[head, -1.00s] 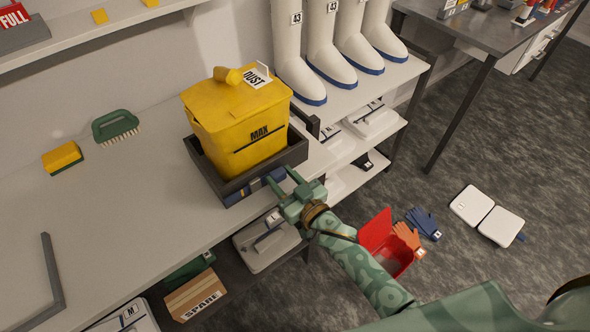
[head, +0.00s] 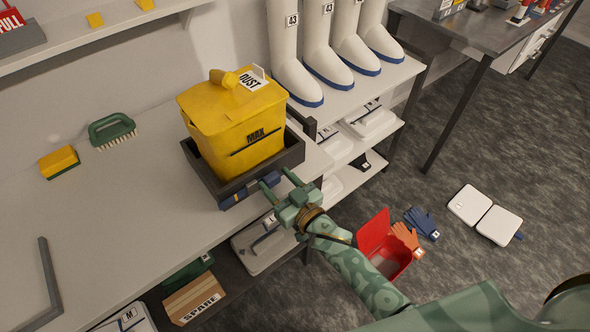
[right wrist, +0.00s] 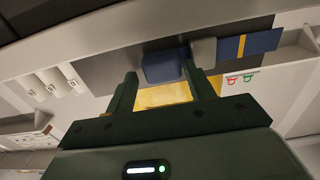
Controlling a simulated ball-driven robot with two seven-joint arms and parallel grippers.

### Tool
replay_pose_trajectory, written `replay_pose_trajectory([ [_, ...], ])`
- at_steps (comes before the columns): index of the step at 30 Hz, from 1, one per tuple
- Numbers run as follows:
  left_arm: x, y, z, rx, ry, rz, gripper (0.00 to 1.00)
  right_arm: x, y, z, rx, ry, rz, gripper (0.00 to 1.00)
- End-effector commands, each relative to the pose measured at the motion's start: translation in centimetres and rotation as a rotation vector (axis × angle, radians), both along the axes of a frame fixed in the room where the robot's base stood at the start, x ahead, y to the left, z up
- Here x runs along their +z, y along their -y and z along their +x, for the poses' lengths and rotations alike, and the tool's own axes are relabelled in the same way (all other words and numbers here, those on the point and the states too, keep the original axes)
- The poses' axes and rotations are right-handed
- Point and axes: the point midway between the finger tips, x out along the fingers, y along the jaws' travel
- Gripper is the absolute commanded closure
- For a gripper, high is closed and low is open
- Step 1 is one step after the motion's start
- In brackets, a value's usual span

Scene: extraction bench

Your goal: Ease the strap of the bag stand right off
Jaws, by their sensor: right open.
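The bag stand (head: 204,173) is a dark grey open frame on the bench, with the yellow dust bag (head: 215,126) upright in it. Its dark blue strap (head: 236,188) runs along the front side; in the right wrist view the strap (right wrist: 262,42) shows a yellow stripe, with a grey block and a blue tab (right wrist: 162,67) beside it. My right gripper (head: 275,179) is open at the strap's right end. In the right wrist view its fingers (right wrist: 163,75) stand either side of the blue tab; I cannot tell whether they touch it. My left gripper is not in view.
White boots (head: 330,65) stand on a shelf rack at the right. A green brush (head: 112,130) and a yellow sponge (head: 58,161) lie at the back left. A grey angled bar (head: 50,280) lies at the left front.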

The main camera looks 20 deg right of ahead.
Motion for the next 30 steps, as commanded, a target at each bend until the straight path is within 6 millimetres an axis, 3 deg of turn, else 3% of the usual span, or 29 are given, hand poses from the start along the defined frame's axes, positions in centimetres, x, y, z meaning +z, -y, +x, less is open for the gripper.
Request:
replay_pose_trajectory([
  [8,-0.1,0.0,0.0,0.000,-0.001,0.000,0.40,-0.1,-0.1,0.0,0.008,-0.002,0.001,0.38],
  [11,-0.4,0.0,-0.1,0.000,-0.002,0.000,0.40,-0.2,1.0,0.4,0.007,0.000,-0.001,0.38],
  [17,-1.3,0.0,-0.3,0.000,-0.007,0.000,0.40,-0.3,5.1,1.8,0.003,-0.001,-0.003,0.38],
  [30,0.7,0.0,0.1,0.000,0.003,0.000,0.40,0.0,9.1,-8.4,0.002,-0.004,0.001,0.38],
])
